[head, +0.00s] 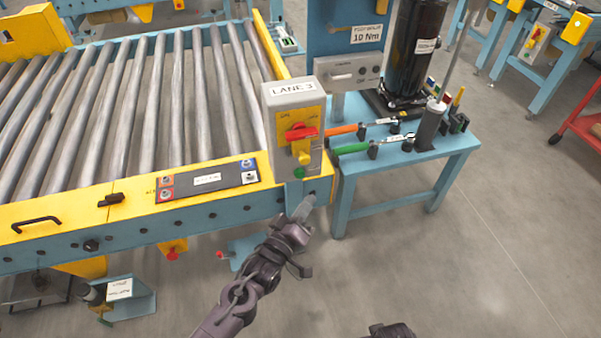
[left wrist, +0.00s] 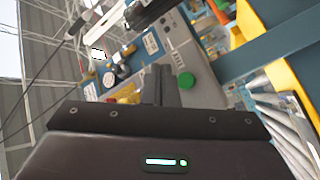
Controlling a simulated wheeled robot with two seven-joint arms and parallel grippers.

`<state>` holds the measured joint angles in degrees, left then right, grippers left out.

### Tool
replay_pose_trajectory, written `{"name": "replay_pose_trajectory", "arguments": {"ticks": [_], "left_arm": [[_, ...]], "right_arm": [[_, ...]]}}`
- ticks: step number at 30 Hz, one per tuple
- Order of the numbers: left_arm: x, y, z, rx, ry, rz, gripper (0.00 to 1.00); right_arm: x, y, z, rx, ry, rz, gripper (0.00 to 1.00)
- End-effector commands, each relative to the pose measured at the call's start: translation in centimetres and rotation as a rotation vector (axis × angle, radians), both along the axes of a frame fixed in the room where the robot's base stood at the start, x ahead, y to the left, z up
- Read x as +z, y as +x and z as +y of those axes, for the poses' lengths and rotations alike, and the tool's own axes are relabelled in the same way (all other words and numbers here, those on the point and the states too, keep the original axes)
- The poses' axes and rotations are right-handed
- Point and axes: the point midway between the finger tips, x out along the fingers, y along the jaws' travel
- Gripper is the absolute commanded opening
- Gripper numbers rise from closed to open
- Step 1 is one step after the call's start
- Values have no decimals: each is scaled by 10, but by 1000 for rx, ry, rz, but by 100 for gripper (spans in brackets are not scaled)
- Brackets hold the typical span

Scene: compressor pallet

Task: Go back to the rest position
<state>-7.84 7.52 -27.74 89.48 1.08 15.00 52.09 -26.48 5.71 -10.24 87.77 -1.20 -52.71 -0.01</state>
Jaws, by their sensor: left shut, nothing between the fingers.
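My left gripper (head: 303,208) is shut and empty. In the head view it is in front of the roller conveyor's front right corner, below the grey LANE 3 control box (head: 296,120). The box carries a red and yellow rotary switch (head: 300,133) and a green button (head: 303,158). In the left wrist view the shut fingers (left wrist: 160,82) point toward the box, with the green button (left wrist: 186,81) just to their right. I cannot tell whether the fingertips touch anything. A dark piece at the bottom edge of the head view may be part of my right arm; the right gripper's fingers do not show.
The roller conveyor (head: 220,181) with its yellow rail fills the left. A blue bench (head: 390,165) to the right holds tools with orange and green handles and a black cylinder (head: 415,50). Grey floor (head: 480,250) is open at the lower right. A red cart (head: 580,125) stands at the far right.

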Motion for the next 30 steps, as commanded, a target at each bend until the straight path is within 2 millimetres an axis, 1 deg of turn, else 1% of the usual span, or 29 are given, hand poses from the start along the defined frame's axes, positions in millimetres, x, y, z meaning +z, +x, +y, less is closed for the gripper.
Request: {"name": "replay_pose_trajectory", "arguments": {"ticks": [20, 23, 26, 29, 30], "left_arm": [[0, 0, 0, 0, -1, 0, 0], [-6, 0, 2, 4, 15, 12, 0], [-32, -3, 12, 23, 87, 64, 0], [-82, -16, 33, 48, 227, 166, 0], [-108, -26, 44, 53, 297, 218, 0]], "right_arm": [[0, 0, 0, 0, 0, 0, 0], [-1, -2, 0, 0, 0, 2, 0], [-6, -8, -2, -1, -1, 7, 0], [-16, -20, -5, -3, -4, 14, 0], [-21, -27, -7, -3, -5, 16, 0]]}}
